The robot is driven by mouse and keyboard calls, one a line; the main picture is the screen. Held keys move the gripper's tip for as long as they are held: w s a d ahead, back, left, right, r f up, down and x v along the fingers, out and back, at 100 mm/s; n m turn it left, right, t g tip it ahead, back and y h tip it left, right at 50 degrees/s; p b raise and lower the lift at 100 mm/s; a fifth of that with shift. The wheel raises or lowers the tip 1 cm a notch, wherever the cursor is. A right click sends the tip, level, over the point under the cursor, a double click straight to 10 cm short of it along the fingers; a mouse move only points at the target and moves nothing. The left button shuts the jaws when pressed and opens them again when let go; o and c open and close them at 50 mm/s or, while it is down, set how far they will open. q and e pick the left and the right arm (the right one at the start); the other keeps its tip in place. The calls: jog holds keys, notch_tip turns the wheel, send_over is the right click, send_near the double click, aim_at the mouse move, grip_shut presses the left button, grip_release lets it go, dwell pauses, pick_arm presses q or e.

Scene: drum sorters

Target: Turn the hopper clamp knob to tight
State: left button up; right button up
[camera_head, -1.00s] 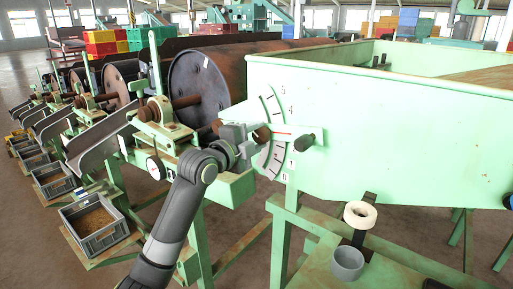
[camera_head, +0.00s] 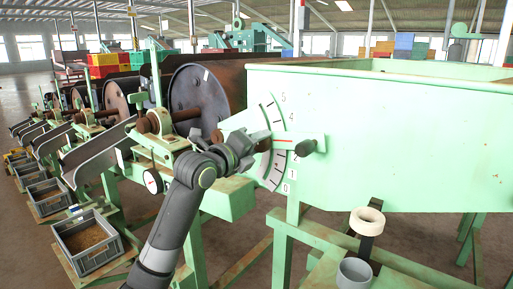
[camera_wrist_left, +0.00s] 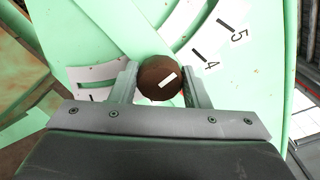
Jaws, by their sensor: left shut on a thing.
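The clamp knob (camera_wrist_left: 158,77) is a round brown knob with a white mark on its face. In the left wrist view it sits between the two fingers of my left gripper (camera_wrist_left: 160,84), which is shut on it. In the head view my left gripper (camera_head: 254,141) reaches the knob beside the numbered scale plate (camera_head: 273,170) on the green hopper (camera_head: 400,130). The fingers partly hide the knob there. A lever with a black grip (camera_head: 306,147) and a red pointer line lies across the scale, between the upper and lower numbers. My right gripper is not in view.
A rusty drum (camera_head: 195,95) stands behind the arm to the left. Grey bins (camera_head: 90,245) stand at the left.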

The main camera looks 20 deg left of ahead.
pick_arm(q)
jog(key=shift+f, duration=0.1)
dwell(0.4)
jog(key=o, duration=1)
jog(key=shift+s, duration=0.1)
jog(key=b+v, duration=0.1)
jog(key=v, duration=1.6)
jog(key=shift+s, duration=0.1)
